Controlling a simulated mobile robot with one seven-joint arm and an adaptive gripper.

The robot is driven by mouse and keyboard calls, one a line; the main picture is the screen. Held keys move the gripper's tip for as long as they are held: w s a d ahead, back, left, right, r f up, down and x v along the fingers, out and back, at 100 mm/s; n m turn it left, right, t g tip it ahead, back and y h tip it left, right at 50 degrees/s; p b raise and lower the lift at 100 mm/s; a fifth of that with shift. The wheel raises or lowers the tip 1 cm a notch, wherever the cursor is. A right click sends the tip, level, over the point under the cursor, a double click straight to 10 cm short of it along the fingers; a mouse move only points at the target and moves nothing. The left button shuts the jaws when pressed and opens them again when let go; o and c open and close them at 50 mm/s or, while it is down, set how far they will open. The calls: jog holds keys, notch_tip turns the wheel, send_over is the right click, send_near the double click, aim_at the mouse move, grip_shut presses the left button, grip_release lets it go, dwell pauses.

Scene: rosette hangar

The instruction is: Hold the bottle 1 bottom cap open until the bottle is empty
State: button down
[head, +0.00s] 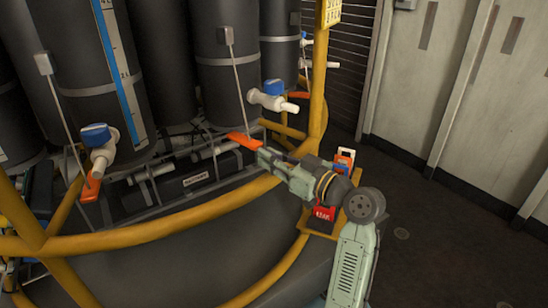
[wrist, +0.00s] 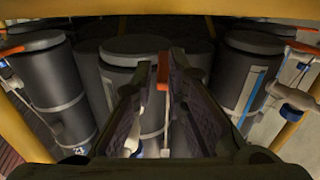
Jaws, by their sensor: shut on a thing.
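Several dark grey bottles stand upright in a yellow tubular frame; I cannot tell which is bottle 1. My gripper (head: 263,152) is low in front of the middle bottle (head: 222,82), its jaws closed on an orange lever (head: 243,140) at that bottle's foot. In the wrist view the orange lever (wrist: 163,72) shows between the fingertips of my gripper (wrist: 163,64). The lever joins a thin grey rod. The bottom cap itself and the liquid level are not visible. A second orange lever (head: 91,188) hangs free at the left.
The yellow rail (head: 170,226) curves close below and beside my gripper. White taps with blue knobs stick out at the left (head: 101,145) and right (head: 270,97). Open floor (head: 440,220) lies right.

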jog(key=shift+w+a+f, duration=0.15)
jog(key=shift+a, duration=0.2)
jog(key=shift+w+a+f, duration=0.1)
jog(key=shift+a, duration=0.25)
jog(key=shift+s+d+f+g+b, duration=0.3)
jog(key=shift+s+d+f+b, duration=0.25)
jog(key=shift+s+d, duration=0.15)
jog(key=b+v, duration=0.1)
jog(key=v, duration=0.6)
jog(key=shift+s+d, duration=0.2)
jog(key=shift+d, duration=0.05)
jog(key=shift+r, duration=0.15)
